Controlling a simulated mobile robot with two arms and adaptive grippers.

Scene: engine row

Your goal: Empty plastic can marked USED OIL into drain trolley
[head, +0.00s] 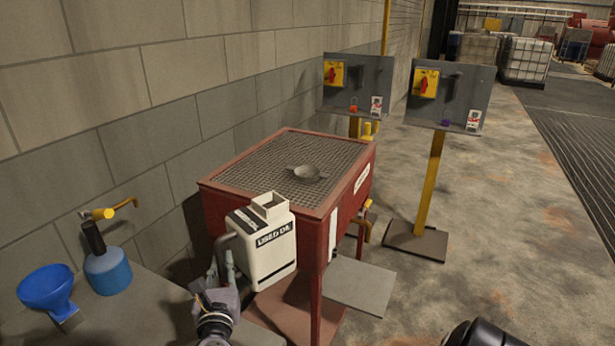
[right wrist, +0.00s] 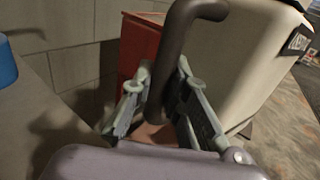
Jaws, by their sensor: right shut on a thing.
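The white plastic can marked USED OIL (head: 268,255) hangs roughly upright, with a square neck (head: 270,205) on top. It is in front of the near edge of the red drain trolley (head: 340,225), its neck near rim height. The trolley has a mesh top (head: 290,155) with a round grey bowl (head: 308,174) in it. My right gripper (head: 226,268) is shut on the can's dark handle (right wrist: 160,75), which runs between both fingers in the right wrist view (right wrist: 158,105). The can's body (right wrist: 245,60) fills the right of that view. My left gripper is not in view.
A bench (head: 120,315) at lower left holds a blue funnel (head: 47,290) and a blue bottle (head: 108,272). A block wall (head: 110,110) runs along the left. Two switch panels (head: 357,85) (head: 450,98) stand behind the trolley. The floor at right is clear.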

